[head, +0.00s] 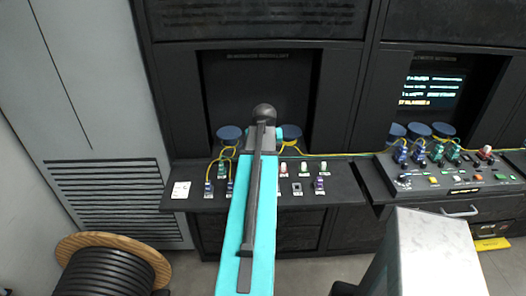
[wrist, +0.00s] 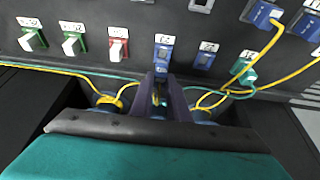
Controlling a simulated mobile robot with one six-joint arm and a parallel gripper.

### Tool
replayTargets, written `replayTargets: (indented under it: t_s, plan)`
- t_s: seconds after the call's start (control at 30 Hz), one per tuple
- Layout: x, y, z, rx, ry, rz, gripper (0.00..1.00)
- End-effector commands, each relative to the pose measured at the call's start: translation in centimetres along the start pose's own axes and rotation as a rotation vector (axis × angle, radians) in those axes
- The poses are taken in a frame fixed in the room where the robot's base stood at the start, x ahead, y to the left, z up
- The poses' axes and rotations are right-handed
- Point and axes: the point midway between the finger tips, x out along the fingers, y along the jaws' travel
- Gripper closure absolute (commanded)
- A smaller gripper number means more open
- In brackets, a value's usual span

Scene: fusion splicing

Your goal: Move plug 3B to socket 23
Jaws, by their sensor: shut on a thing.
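In the wrist view my gripper (wrist: 161,88) has its two purple fingers shut on a small plug (wrist: 160,97), mostly hidden between them with only a dark and teal-blue part showing. Just beyond the fingertips is a blue socket (wrist: 163,54) on the dark panel, with an upside-down label that looks like 23. The plug is in line with this socket; whether they touch, I cannot tell. A second blue socket (wrist: 205,57), with a label like 22, is to its right. In the head view my turquoise arm hides the gripper and these sockets.
To the left are white-and-green switches (wrist: 33,38) and a white-and-red one (wrist: 118,50). Yellow and teal cables run close around the fingers. A cable drum (head: 105,268) stands at the lower left.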

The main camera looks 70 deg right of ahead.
Motion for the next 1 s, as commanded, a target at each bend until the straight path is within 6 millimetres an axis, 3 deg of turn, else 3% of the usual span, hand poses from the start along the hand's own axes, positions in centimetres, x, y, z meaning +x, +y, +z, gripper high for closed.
replayTargets:
  t_s: [0.4, 1.0]
  plan:
    - [2.2, 0.0, 0.9, 0.000, 0.001, 0.000, 1.00]
    - [2.6, 0.0, 1.1, 0.000, 0.001, 0.000, 1.00]
